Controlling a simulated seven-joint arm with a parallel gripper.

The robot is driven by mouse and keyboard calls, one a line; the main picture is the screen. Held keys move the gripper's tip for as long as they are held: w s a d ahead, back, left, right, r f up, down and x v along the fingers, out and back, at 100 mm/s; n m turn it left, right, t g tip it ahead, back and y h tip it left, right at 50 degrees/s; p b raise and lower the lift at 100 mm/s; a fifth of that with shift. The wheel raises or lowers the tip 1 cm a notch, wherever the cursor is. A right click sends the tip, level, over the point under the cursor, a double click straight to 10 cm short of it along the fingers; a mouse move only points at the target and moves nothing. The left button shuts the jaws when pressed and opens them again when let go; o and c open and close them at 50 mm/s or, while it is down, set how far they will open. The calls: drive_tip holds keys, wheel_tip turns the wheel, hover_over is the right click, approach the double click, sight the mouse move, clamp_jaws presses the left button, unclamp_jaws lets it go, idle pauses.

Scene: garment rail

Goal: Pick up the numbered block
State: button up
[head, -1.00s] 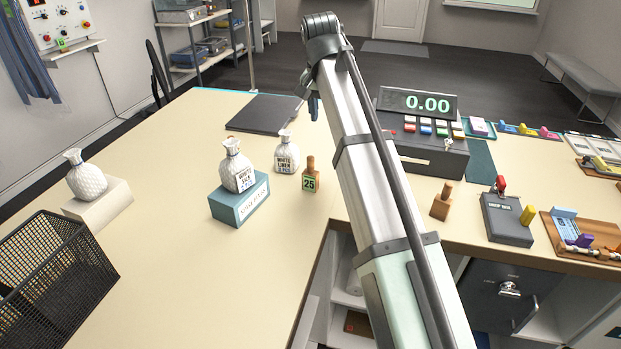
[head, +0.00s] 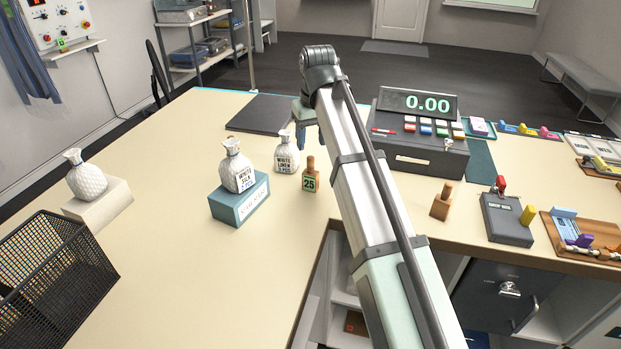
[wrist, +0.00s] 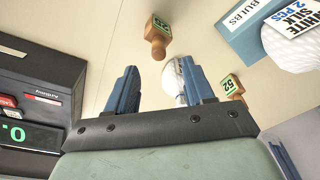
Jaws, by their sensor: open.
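The numbered block (head: 310,180) is wooden with a knob on top and a green label reading 25. In the wrist view, one wooden block with a green label (wrist: 158,32) is ahead of the fingers and another (wrist: 230,87) is beside the right finger. I cannot tell for certain which is the head-view block. My gripper (wrist: 160,85) is open, its blue fingers apart, with no block between them. In the head view my gripper (head: 306,122) is above the counter, behind the block, partly hidden by my arm.
The cash register (head: 420,150) is to the right, with a plain wooden stamp (head: 441,202) in front. A wire basket (head: 60,265) is at left. The front-middle counter is clear.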

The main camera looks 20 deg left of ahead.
sight(311, 157)
drive_tip(key=shift+w+a+f, duration=0.1)
drive_tip(key=shift+w+f, duration=0.1)
drive_tip(key=shift+f, duration=1)
drive_tip(key=shift+w+a+f, duration=0.15)
drive_tip(key=shift+w+f, duration=0.05)
drive_tip(key=shift+f, duration=1)
drive_tip(key=shift+w+a+f, duration=0.1)
drive_tip(key=shift+w+f, duration=0.1)
drive_tip(key=shift+f, duration=1)
clamp_jaws()
